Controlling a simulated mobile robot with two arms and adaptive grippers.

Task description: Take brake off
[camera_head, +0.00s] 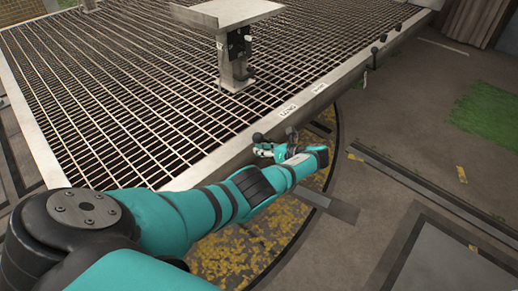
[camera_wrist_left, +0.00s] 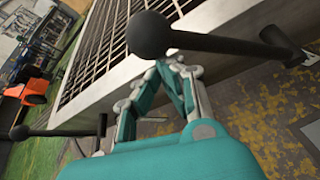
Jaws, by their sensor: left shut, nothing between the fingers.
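The turntable deck (camera_head: 120,110) is a metal grating with a pale steel rim. A black lever with a ball knob (camera_head: 258,138) sits at its near right edge. In the left wrist view a ball-ended lever (camera_wrist_left: 215,42) crosses the top, its knob close in front of my fingertips. A second ball-ended lever (camera_wrist_left: 60,132) shows at the left there. My left gripper (camera_head: 265,151) is shut and empty, right beside the levers at the rim; I cannot tell whether it touches one. It also shows in the left wrist view (camera_wrist_left: 178,68). My right gripper is out of view.
White labels (camera_head: 288,110) are on the rim above the levers. A metal post with a black box (camera_head: 238,45) stands on the deck. Further knobbed levers (camera_head: 375,51) line the rim's far end. The grey floor (camera_head: 390,130) at the right is open.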

